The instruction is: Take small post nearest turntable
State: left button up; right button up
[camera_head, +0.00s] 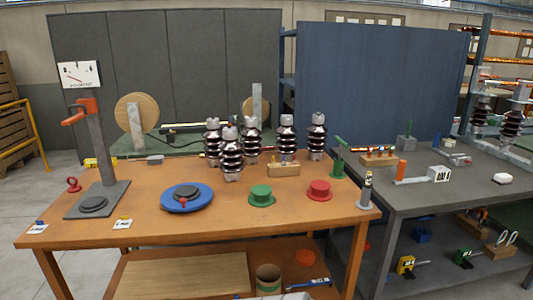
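Two more posts, (287,136) and (317,136), stand farther right. Neither gripper is in view.
A green flanged cap (262,194) and a red one (319,189) stand right of the turntable. A wooden block (284,170) lies behind them. A grey stand (103,150) with an orange arm rises at left. The table's front strip is mostly clear.

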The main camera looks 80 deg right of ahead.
aim_at(231, 161)
jog(key=z, duration=2.45)
